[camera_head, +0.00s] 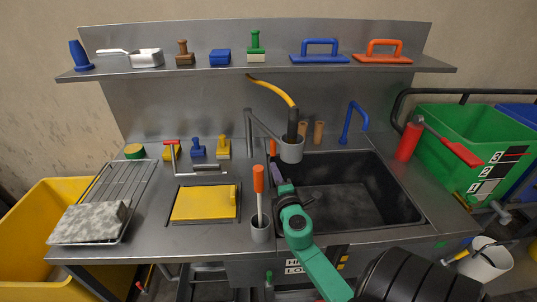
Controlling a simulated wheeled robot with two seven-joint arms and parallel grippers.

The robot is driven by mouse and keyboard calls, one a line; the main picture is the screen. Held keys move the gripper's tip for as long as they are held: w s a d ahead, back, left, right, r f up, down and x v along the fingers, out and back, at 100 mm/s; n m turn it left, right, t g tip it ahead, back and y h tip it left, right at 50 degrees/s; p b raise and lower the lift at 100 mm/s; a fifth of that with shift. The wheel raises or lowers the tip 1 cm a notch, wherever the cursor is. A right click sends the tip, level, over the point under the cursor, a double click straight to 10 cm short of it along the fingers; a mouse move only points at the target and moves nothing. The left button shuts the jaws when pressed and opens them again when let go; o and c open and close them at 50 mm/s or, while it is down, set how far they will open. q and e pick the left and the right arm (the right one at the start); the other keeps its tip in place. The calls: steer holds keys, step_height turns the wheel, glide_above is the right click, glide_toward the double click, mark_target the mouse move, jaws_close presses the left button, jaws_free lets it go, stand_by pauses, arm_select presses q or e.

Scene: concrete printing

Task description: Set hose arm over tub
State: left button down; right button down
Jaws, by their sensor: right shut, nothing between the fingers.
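The hose arm (262,126) is a grey jointed bar on a post behind the counter. It ends in a grey collar (291,151) with a black nozzle (292,122) standing in it, and a yellow hose (272,88) runs from the back wall to the nozzle. The collar is at the back left corner of the black tub (345,198), which is sunk in the counter and looks empty. My right gripper (279,178) is shut and empty at the tub's left edge, in front of and below the collar. Whether it touches anything is unclear. My left gripper is not in view.
An orange-handled tool stands in a grey cup (260,229) left of my right gripper. A yellow plate (204,203), a wire rack (118,188) and stamps fill the left side. A blue handle (352,121) and a red cylinder (407,142) stand behind and right of the tub.

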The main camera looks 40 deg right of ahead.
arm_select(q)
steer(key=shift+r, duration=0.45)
arm_select(e)
steer(key=x, duration=0.8)
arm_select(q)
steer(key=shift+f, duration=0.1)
arm_select(e)
steer(key=shift+d, duration=0.15)
